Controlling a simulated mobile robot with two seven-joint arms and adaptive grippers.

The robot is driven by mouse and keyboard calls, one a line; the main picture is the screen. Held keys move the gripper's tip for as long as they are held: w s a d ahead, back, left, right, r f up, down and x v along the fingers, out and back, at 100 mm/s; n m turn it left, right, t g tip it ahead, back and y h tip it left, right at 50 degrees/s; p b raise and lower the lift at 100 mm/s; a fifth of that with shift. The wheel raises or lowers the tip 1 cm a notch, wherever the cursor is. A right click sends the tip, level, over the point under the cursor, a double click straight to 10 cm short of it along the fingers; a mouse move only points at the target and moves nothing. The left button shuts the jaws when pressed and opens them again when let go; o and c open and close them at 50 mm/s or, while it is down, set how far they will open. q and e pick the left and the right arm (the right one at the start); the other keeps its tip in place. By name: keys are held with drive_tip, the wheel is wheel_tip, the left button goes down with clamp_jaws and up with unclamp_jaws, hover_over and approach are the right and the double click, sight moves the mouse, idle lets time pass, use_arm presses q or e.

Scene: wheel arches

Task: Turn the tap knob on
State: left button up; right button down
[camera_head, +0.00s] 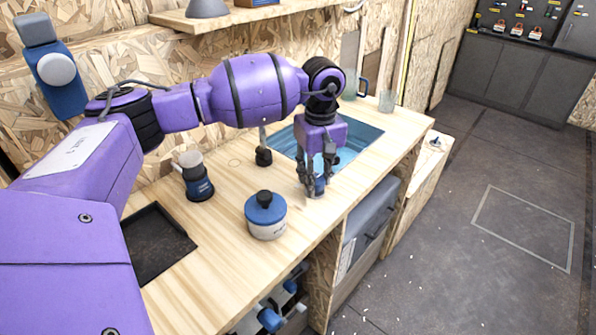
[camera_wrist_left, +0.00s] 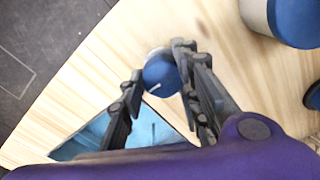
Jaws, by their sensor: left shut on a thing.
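My left gripper (camera_head: 319,178) points down at the front edge of the sink (camera_head: 361,141). Its fingers are shut on a round blue knob (camera_head: 320,186), which I take to be the tap knob. In the left wrist view, the knob (camera_wrist_left: 161,75) sits between the two fingertips (camera_wrist_left: 160,62), with a pale rim at its far side. The fingers hide part of the knob in the head view, and I cannot tell how far it is turned. My right gripper is not in view.
A white pot with a blue lid (camera_head: 266,216) stands on the wooden counter near the gripper. A dark blue grinder-like item (camera_head: 196,177) and a black tray (camera_head: 155,244) are further left. A small black fixture (camera_head: 263,157) stands left of the sink. Glassware (camera_head: 386,101) stands behind it.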

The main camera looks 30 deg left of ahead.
sight(318, 178)
use_arm(q)
drive_tip(key=shift+w+r, duration=0.3)
drive_tip(key=o, duration=1)
drive_tip(key=shift+d, duration=0.1)
drive_tip(key=shift+o, duration=0.3)
drive_tip(key=shift+f, duration=0.15)
drive_tip(key=shift+s, duration=0.1)
wheel_tip(318, 178, up, 12)
